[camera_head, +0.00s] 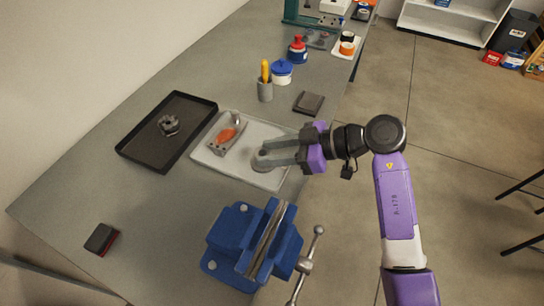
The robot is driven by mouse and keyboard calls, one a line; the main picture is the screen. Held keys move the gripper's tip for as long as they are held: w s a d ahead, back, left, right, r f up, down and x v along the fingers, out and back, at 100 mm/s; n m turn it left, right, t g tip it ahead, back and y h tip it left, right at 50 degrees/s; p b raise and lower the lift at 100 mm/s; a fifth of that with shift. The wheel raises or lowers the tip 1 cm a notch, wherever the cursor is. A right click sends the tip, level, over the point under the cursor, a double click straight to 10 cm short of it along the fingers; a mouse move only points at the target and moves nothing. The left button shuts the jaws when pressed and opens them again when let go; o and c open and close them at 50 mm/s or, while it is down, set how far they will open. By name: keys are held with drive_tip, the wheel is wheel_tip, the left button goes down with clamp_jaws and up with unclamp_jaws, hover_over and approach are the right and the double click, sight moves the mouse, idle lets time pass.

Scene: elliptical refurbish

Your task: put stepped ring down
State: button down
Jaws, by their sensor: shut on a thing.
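My gripper (267,154) reaches in from the right, low over the right part of a pale tray (205,157). It is shut on a small round grey piece, which looks like the stepped ring (264,161). The fingers hide part of the ring. I cannot tell whether the ring touches the tray or is held just above it. A grey holder (218,144) with an orange piece (227,135) sits in the left part of the same tray, apart from my gripper.
A black tray (138,145) holding a dark toothed part (169,125) lies to the left. A blue vise (232,236) stands at the bench's near edge. Bench at left front is mostly clear.

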wheel_tip(320, 180, down, 2)
drive_tip(key=shift+f, duration=0.15)
drive_tip(key=c, duration=0.9)
unclamp_jaws()
drive_tip(key=shift+c, duration=0.2)
drive_tip(key=v, duration=1.2)
